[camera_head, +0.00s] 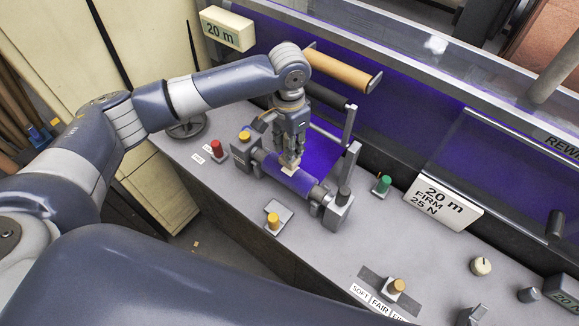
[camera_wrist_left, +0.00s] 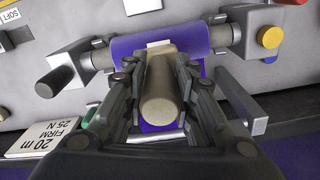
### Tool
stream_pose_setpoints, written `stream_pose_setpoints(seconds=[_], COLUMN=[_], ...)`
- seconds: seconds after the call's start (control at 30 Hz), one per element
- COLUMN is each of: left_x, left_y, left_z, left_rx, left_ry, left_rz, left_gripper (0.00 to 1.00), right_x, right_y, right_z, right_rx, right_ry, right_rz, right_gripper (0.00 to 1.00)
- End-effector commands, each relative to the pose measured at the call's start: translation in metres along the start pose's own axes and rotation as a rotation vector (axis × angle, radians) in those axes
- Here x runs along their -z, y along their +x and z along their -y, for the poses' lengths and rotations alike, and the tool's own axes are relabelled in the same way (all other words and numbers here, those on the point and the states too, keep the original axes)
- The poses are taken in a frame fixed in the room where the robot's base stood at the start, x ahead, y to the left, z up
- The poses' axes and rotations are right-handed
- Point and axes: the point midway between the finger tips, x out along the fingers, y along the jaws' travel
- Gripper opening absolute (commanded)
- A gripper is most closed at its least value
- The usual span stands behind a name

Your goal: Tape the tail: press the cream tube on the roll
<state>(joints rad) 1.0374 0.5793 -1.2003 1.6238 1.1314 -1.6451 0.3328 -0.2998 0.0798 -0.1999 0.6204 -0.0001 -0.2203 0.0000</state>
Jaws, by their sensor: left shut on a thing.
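The roll (camera_head: 293,182) is a purple-blue felt roll on a spindle between two grey mounts. It also shows in the left wrist view (camera_wrist_left: 205,38). My left gripper (camera_head: 291,158) is directly above the roll, its fingers pointing down. It is shut on the cream tube (camera_wrist_left: 160,88), which lies between the fingers with its far end at the roll. A small cream patch (camera_wrist_left: 160,44) shows at that end, against the roll; I cannot tell whether it is tape or part of the tube. Fingers hide part of the tube in the head view. My right gripper is not in view.
A red knob (camera_head: 217,148), yellow knob (camera_head: 273,220) and green knob (camera_head: 383,183) stand around the roll on the grey bench. A tan roll (camera_head: 343,70) is mounted behind. A "20 m FIRM 25 N" sign (camera_head: 443,202) stands right.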

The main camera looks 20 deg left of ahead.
Motion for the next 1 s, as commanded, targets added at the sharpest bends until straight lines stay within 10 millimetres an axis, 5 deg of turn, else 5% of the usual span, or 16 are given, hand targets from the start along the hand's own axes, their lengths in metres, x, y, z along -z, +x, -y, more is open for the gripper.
stream_pose_setpoints(seconds=[0.5, 1.0], left_x=[0.0, 0.0], left_y=[-0.038, -0.04], left_z=[0.0, 0.0], left_rx=[0.001, 0.0], left_ry=[-0.001, 0.0], left_rz=[-0.001, -0.001], left_gripper=[0.0, 0.0], right_x=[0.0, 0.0], right_y=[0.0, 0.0], right_z=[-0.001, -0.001], right_rx=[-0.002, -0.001], right_ry=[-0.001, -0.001], right_rz=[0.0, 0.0], right_gripper=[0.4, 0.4])
